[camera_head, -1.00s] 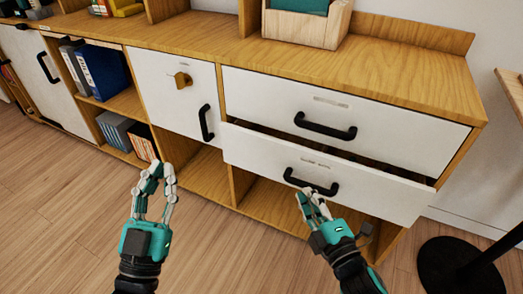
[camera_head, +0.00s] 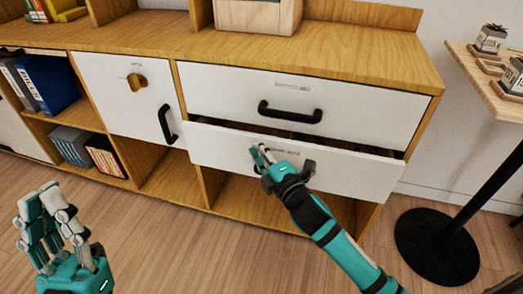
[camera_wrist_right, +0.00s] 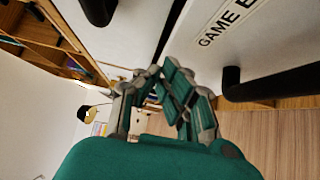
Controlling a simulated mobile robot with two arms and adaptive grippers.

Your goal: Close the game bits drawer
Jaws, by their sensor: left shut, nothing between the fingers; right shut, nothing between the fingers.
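The lower white drawer (camera_head: 350,172) of the wooden cabinet stands partly open, its front jutting out below the closed upper drawer. Its label, reading "GAME B" before being cut off, shows in the right wrist view (camera_wrist_right: 222,22), beside the black handle (camera_wrist_right: 270,84). My right gripper (camera_head: 261,152) is shut and empty in front of the drawer front, covering much of the handle in the head view; I cannot tell if it touches. Its fingers also show in the right wrist view (camera_wrist_right: 163,76). My left gripper (camera_head: 44,195) is shut and empty over the floor at lower left.
The closed upper drawer (camera_head: 370,110) with a black handle (camera_head: 290,113) sits above. A white door (camera_head: 120,90) is to the left, beside shelves with binders (camera_head: 50,80). A black stand base (camera_head: 435,240) and a small side table (camera_head: 490,85) stand at right.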

